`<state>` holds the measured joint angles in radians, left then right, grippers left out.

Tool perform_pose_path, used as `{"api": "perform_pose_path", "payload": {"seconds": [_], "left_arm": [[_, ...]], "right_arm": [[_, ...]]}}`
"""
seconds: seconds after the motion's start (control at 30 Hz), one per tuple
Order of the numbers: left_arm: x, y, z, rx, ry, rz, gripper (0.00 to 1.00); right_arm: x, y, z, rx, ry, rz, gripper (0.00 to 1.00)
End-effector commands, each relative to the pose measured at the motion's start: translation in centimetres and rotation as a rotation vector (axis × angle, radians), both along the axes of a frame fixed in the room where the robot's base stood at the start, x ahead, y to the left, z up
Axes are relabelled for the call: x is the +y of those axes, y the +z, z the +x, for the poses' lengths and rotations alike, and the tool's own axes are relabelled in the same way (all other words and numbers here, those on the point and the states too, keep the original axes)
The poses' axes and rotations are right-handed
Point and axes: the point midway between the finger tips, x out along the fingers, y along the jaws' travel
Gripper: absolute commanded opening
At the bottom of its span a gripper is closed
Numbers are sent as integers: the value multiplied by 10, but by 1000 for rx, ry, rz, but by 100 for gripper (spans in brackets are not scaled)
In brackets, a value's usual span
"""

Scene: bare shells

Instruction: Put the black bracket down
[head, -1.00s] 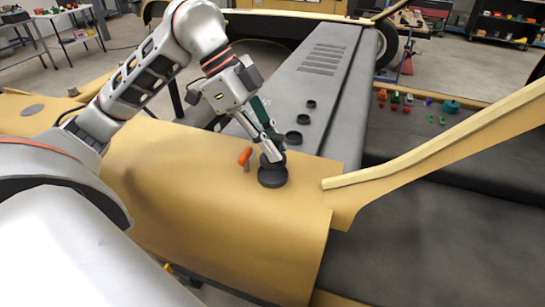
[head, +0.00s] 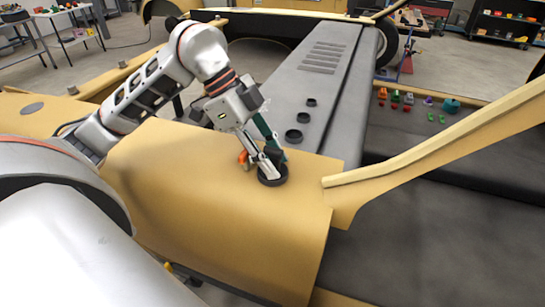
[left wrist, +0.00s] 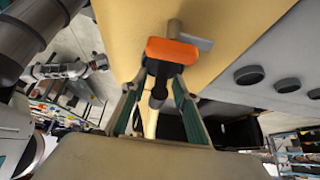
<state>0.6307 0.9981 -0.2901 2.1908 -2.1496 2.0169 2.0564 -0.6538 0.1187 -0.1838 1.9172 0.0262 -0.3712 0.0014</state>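Contact with the bracket is hard to judge. My right gripper cannot be made out clearly; an arm at the left of the wrist view may be mine.
Black round pieces (head: 293,136) lie on the grey panel behind. Small coloured parts (head: 394,96) lie at the right. The front of the yellow panel is clear.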

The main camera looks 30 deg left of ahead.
Motion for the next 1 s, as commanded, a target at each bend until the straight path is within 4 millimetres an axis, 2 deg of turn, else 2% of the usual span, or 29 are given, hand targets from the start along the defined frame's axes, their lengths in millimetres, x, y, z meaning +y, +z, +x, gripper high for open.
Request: {"api": "perform_pose_path", "payload": {"seconds": [0.3, 0.47, 0.7, 1.0], "left_arm": [[0, 1, 0, 0, 0, 0, 30], [2, 11, 1, -2, 2, 1, 30], [28, 49, -5, -6, 5, 2, 30], [56, 95, -12, -4, 3, 1, 30]], "right_arm": [[-5, 1, 0, -2, 6, -11, 40], [-8, 4, -1, 3, 1, -15, 40], [-7, -3, 1, -1, -3, -10, 40], [2, 5, 5, -19, 6, 4, 40]]}}
